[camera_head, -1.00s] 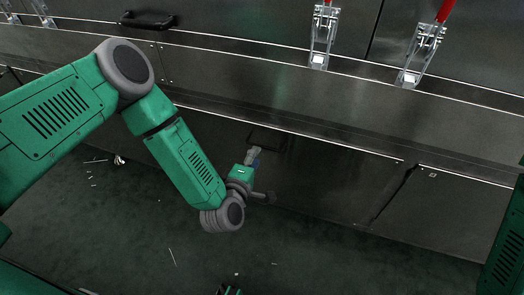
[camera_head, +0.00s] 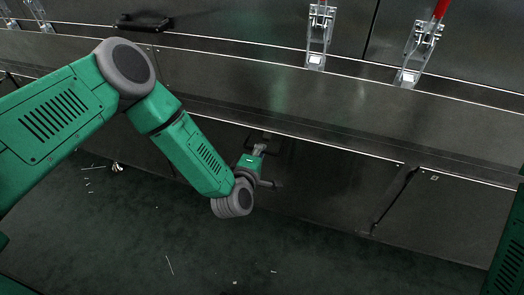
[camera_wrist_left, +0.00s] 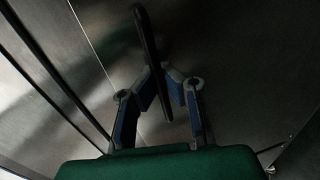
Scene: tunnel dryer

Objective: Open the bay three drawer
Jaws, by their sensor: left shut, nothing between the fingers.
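The drawer front (camera_head: 320,185) is a dark metal panel low on the dryer in the head view. Its black handle (camera_head: 288,145) is partly hidden by my left gripper (camera_head: 264,142), which is at the handle. In the left wrist view the handle (camera_wrist_left: 147,35) is a dark bar running down across my left gripper (camera_wrist_left: 165,75), with a blue-lined finger on each side of its lower end. The gripper is shut with nothing held between its fingertips. Whether it touches the handle, I cannot tell. My right gripper is out of view.
A ledge (camera_head: 300,95) runs above the drawer front. Clamps with red handles (camera_head: 320,40) stand above it, and another black handle (camera_head: 145,21) is at upper left. A neighbouring panel (camera_head: 450,215) is at right. The dark floor (camera_head: 130,235) has small scattered debris.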

